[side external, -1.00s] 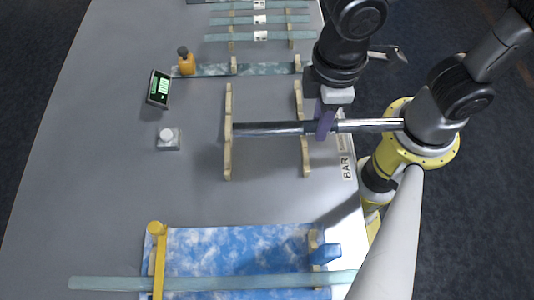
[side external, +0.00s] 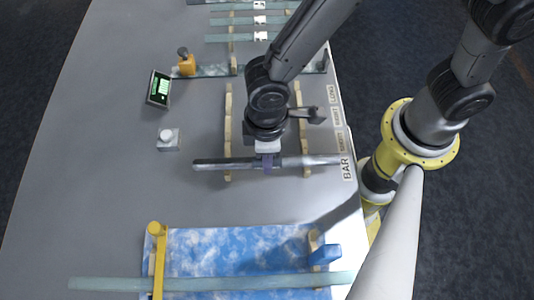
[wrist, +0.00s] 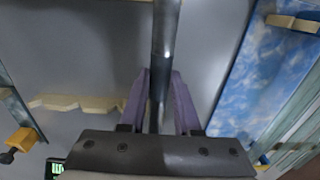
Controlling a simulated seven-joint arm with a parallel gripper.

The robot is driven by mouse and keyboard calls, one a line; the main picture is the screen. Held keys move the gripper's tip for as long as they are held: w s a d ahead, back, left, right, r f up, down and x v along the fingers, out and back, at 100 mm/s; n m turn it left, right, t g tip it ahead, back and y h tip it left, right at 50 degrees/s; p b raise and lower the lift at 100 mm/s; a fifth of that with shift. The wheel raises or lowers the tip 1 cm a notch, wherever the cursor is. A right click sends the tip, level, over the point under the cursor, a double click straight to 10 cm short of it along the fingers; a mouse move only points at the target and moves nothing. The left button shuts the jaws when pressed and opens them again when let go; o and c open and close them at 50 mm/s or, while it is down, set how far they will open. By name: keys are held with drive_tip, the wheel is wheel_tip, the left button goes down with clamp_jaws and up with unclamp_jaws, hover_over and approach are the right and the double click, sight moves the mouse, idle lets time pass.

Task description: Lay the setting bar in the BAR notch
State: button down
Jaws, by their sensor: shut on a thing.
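The setting bar (side external: 212,165), a dark shiny metal rod, lies crosswise over two pale wooden notched rails, the left rail (side external: 228,125) and the right rail (side external: 299,101). It crosses near their lower ends, level with the BAR label (side external: 347,168) at the table's edge. My gripper (side external: 268,168) is shut on the bar between the rails. In the wrist view the purple fingers (wrist: 160,97) flank the bar (wrist: 165,35). I cannot tell whether the bar touches the notches or hangs just above them.

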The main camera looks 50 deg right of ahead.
drive_tip(key=shift+f, duration=0.65)
drive_tip(key=c, duration=0.6)
unclamp_jaws()
drive_tip(key=shift+r, duration=0.1)
